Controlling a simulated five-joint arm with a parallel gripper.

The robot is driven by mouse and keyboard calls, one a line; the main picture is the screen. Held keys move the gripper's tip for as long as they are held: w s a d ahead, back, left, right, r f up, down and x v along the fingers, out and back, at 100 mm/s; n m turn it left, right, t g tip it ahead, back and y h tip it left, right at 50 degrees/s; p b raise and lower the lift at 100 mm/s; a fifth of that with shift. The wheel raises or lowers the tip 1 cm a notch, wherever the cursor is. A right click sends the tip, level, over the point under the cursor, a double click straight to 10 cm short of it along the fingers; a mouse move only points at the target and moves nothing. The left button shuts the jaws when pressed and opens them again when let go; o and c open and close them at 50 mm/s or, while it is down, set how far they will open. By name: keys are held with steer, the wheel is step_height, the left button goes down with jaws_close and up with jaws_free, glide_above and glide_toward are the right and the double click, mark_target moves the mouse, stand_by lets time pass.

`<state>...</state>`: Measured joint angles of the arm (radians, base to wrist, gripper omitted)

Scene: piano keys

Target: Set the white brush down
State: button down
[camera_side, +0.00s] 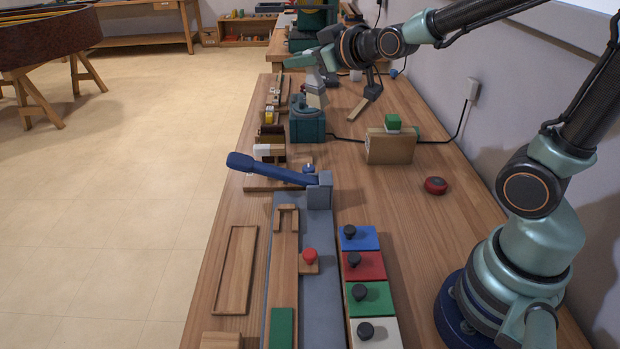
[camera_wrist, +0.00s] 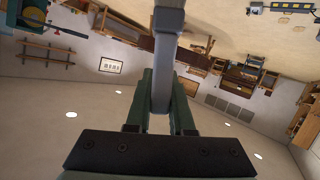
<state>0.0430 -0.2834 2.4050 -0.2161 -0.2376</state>
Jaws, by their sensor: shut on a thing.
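My gripper (camera_side: 312,58) is at the far end of the bench in the side view, pointing left. I take the bar to be part of the white brush. In the side view the white brush (camera_side: 316,97) hangs below my gripper, its pale end down. It is over or just behind a teal block (camera_side: 307,126); I cannot tell whether they touch. My fingers hide its upper part.
A wooden block with a green top (camera_side: 390,145) and a red button (camera_side: 435,185) stand at the right. A blue lever (camera_side: 270,170), a shallow wooden tray (camera_side: 219,270) and a row of coloured keys (camera_side: 362,265) fill the near bench. Small items line the bench's left edge.

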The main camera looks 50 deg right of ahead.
steer(key=w+d+f+m+g+h, duration=0.1)
steer(key=w+d+f+m+h, duration=0.15)
steer(key=d, duration=0.65)
steer(key=w+d+f+m+h, duration=0.1)
steer(key=d+f+m+h, duration=0.2)
steer(key=d, duration=0.6)
steer(key=shift+m+y, duration=0.25)
steer(key=shift+m, duration=0.3)
steer(key=shift+s+a+f, duration=0.1)
steer(key=shift+f, duration=4.6)
steer(key=shift+s+a+f, duration=0.1)
steer(key=shift+f, duration=4.6)
steer(key=shift+f, duration=0.15)
steer(key=c, duration=0.8)
jaws_free()
